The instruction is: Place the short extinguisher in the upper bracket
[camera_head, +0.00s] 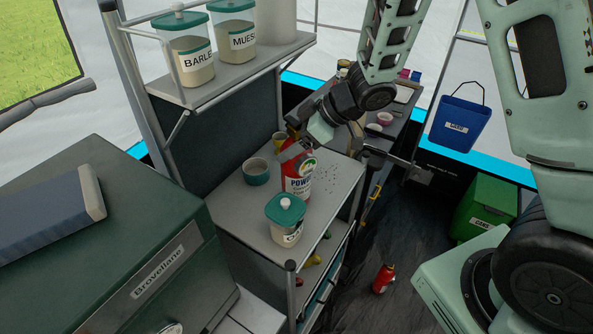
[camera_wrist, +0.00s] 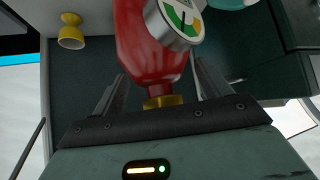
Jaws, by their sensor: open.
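A red extinguisher (camera_head: 297,185) with a "POWDER" label is upright at the shelf unit's top, between a teal bowl and a teal-lidded jar. A second red extinguisher (camera_head: 383,279), which looks smaller, stands on the dark floor. My gripper (camera_head: 297,148) is at the top of the labelled extinguisher. Finger contact is unclear. I cannot clearly make out the upper bracket.
The shelf top (camera_head: 238,205) holds a teal bowl (camera_head: 256,172) and a lidded jar (camera_head: 286,222). An upper shelf (camera_head: 225,83) overhangs at the left with labelled jars. A yellow cup (camera_wrist: 71,32) shows in the wrist view. A green crate (camera_head: 484,206) stands at right.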

